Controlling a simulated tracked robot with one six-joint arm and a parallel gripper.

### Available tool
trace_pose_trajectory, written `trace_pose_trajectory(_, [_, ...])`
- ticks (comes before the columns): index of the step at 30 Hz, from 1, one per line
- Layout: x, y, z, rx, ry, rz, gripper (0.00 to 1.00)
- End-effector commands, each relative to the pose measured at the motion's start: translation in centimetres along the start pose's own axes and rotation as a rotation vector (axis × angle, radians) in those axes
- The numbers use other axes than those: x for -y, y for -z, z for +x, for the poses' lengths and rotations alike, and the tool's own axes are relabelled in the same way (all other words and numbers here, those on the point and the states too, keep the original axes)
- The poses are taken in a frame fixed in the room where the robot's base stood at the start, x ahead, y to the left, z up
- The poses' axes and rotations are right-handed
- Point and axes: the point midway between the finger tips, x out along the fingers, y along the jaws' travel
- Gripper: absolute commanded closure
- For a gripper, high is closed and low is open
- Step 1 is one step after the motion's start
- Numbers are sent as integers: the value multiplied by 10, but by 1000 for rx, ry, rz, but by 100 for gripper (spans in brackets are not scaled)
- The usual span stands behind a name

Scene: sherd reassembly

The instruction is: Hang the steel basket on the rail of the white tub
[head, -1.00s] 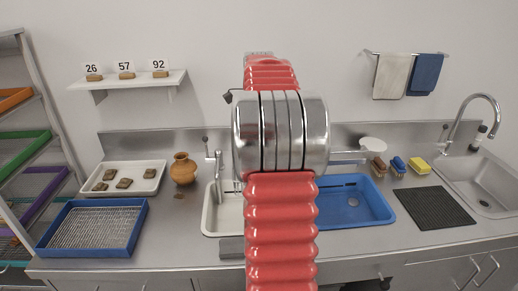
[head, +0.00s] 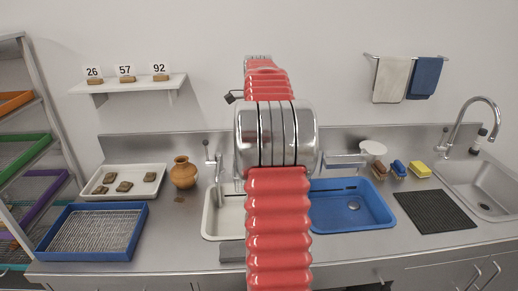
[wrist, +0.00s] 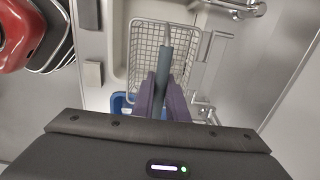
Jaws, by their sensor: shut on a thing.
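The steel basket (wrist: 143,45), a wire mesh with a rim, shows in the wrist view just ahead of my gripper. The basket appears over the white tub (wrist: 117,45). I cannot tell whether it touches the rail. In the head view the white tub (head: 211,224) is in the counter, its right part behind my red arm. My gripper and the basket are mostly hidden there.
A tap (head: 218,172) stands at the tub's back and shows close beside the basket in the wrist view (wrist: 212,42). A blue tub (head: 345,213) lies to the right. An orange jar (head: 183,174), a sherd tray (head: 151,186) and a blue sieve (head: 137,235) are left.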

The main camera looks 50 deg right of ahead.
Motion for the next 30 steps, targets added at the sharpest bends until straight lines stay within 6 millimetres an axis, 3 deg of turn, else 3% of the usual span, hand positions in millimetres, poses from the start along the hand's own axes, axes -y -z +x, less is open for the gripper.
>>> trace_pose_trajectory(17, [24,-1,4,0,1,-2,100])
trace_pose_trajectory(30, [25,-1,22,0,1,-1,100])
